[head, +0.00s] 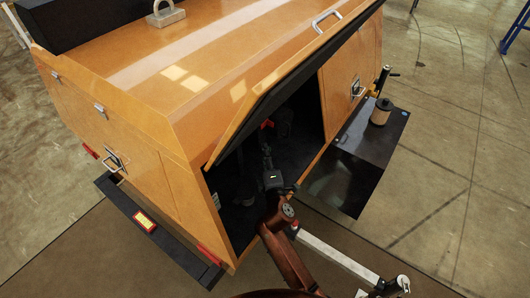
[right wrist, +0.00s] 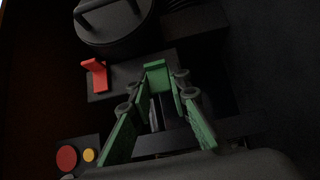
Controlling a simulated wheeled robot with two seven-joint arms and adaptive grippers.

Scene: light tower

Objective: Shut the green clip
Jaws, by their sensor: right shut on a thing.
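The green clip (right wrist: 157,72) stands up from a dark block in the right wrist view, between the tips of my right gripper (right wrist: 158,94). The gripper's green-looking fingers close on it from both sides. In the head view my right gripper (head: 267,152) reaches into the dark open compartment of the orange housing, and the clip cannot be made out there. My left gripper is not in view.
A red clip (right wrist: 96,74) stands left of the green one. A black round cap with a handle (right wrist: 113,22) is behind. A red button (right wrist: 67,157) and a yellow button (right wrist: 89,155) are at lower left. The raised orange door (head: 290,85) overhangs the opening. A roll (head: 381,112) stands on a dark shelf (head: 345,180).

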